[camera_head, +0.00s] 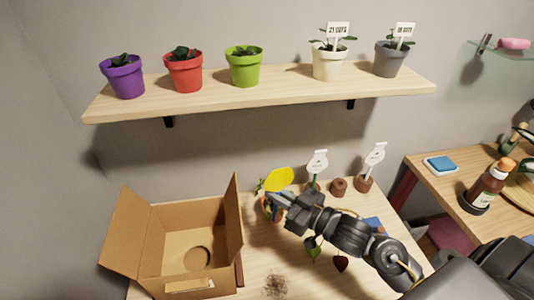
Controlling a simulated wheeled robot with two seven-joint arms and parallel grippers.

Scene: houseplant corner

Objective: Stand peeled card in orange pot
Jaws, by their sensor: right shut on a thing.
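My right gripper (276,198) reaches in from the lower right and is shut on a yellow card (278,179), which stands up just above the fingertips. The card is over the low table, well below the shelf. A small multicoloured thing behind the gripper is mostly hidden. My left gripper is not in view.
The shelf (270,92) also bears a purple pot (123,77), a green pot (244,67), a cream pot (327,63) and a grey pot (389,60). An open cardboard box (178,245) stands left of my gripper. White tags (317,163) stand behind it.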

